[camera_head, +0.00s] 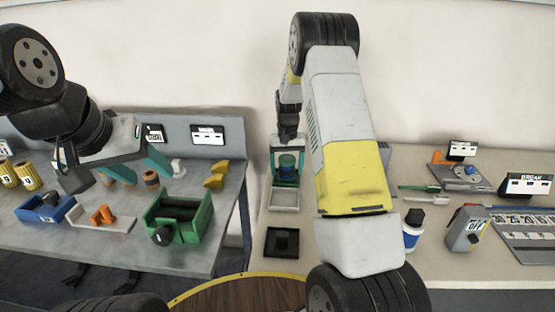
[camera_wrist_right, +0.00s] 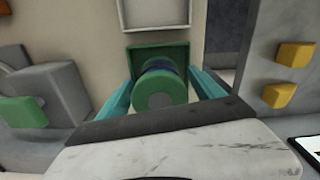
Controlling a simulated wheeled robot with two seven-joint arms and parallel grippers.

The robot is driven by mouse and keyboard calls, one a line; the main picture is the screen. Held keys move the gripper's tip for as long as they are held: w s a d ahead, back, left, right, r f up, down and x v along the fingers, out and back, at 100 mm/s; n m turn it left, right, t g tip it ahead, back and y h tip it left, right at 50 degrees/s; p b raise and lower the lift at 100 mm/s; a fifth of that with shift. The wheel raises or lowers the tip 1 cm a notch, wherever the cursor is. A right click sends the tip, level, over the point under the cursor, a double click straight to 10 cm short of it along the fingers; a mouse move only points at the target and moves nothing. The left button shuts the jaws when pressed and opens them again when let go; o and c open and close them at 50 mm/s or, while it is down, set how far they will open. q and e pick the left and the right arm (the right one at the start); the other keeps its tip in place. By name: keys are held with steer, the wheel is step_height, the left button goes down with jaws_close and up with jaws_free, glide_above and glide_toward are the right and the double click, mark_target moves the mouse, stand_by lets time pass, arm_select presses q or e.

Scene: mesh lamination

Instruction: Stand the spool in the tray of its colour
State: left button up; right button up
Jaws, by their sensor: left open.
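The spool (camera_head: 287,162) has green ends and a dark blue middle. In the right wrist view the spool (camera_wrist_right: 159,92) stands end-on between my right fingers, at the green square tray (camera_wrist_right: 158,50). It appears upright in that tray; its base is hidden. My right gripper (camera_wrist_right: 160,72) has its teal fingers on either side of the spool, seemingly with small gaps. In the head view my right gripper (camera_head: 286,170) is at the far tray. A white tray (camera_head: 284,208) and a black tray (camera_head: 283,256) lie nearer. My left gripper (camera_head: 112,170) is open and empty above the left table.
On the right table are a blue-white bottle (camera_head: 411,236) and a grey switch box (camera_head: 464,232).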

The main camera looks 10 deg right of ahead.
step_height(320, 180, up, 12)
steer(key=shift+f, duration=0.1)
steer(key=s+a+r+t+y, duration=0.2)
steer(key=s+r+t, duration=0.1)
steer(key=s+r, duration=1.25)
steer(key=s+a+n+t, duration=0.2)
steer(key=s+t, duration=0.1)
steer(key=s, duration=1.4)
steer(key=shift+s+a+f, duration=0.35)
steer(key=shift+a+f, duration=0.05)
